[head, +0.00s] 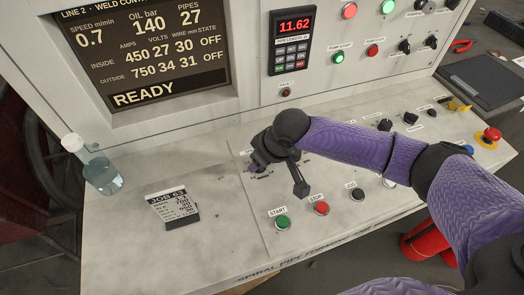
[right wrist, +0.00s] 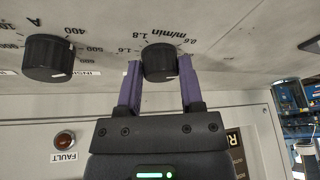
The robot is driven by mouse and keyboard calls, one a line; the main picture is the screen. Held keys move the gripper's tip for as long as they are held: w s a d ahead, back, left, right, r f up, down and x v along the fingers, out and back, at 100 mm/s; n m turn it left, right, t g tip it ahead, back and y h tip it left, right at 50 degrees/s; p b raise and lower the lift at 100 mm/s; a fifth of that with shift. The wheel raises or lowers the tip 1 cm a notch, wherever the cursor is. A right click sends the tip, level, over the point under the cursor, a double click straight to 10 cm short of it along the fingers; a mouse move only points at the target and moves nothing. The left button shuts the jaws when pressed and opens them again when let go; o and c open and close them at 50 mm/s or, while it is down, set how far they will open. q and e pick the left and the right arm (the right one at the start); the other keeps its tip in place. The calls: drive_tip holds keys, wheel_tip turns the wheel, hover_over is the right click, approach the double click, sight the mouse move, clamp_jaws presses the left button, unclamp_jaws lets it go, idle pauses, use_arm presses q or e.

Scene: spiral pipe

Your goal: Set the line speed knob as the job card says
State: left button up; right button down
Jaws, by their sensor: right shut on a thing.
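The line speed knob (right wrist: 159,62) is a black round knob with an m/min scale around it, showing 0.6, 1.6 and 1.8 in the right wrist view. My right gripper (right wrist: 160,72) has its two purple fingers on either side of the knob and is shut on it. In the head view my right gripper (head: 257,164) is down at the desk panel and hides the knob. The job card (head: 173,209), headed JOB 63, stands on the desk at left; its small lines are hard to read. The display (head: 145,50) reads speed 0.7 m/min and READY. My left gripper is out of view.
A second black knob (right wrist: 48,58), with an A scale, sits beside the held one. START (head: 283,223) and STOP (head: 321,208) buttons are in front of my right arm. A clear bottle (head: 102,176) stands at left. A red emergency button (head: 491,135) is at far right.

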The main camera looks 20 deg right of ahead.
drive_tip(key=m+p, duration=0.1)
drive_tip(key=p, duration=0.1)
drive_tip(key=m+h+p, duration=0.1)
drive_tip(key=m+p, duration=0.1)
drive_tip(key=p, duration=0.1)
drive_tip(key=m+h+p, duration=0.1)
drive_tip(key=m+p, duration=0.1)
drive_tip(key=shift+s+a+r+t, duration=0.1)
drive_tip(key=shift+a+r+t, duration=0.1)
drive_tip(key=shift+r+t, duration=0.1)
drive_tip(key=shift+f+m+h+p, duration=0.1)
drive_tip(key=shift+m+h+p, duration=0.3)
drive_tip(key=shift+m+p, duration=0.65)
drive_tip(key=m+h+p, duration=0.1)
drive_tip(key=m, duration=0.1)
drive_tip(key=shift+a+f+m, duration=0.1)
drive_tip(key=shift+a+m, duration=0.05)
drive_tip(key=shift+m, duration=0.2)
drive_tip(key=m+h, duration=0.1)
drive_tip(key=m, duration=0.1)
drive_tip(key=shift+m, duration=0.3)
drive_tip(key=shift+f+m+g+h, duration=0.1)
drive_tip(key=shift+m+g+h, duration=0.35)
drive_tip(key=shift+m, duration=1.15)
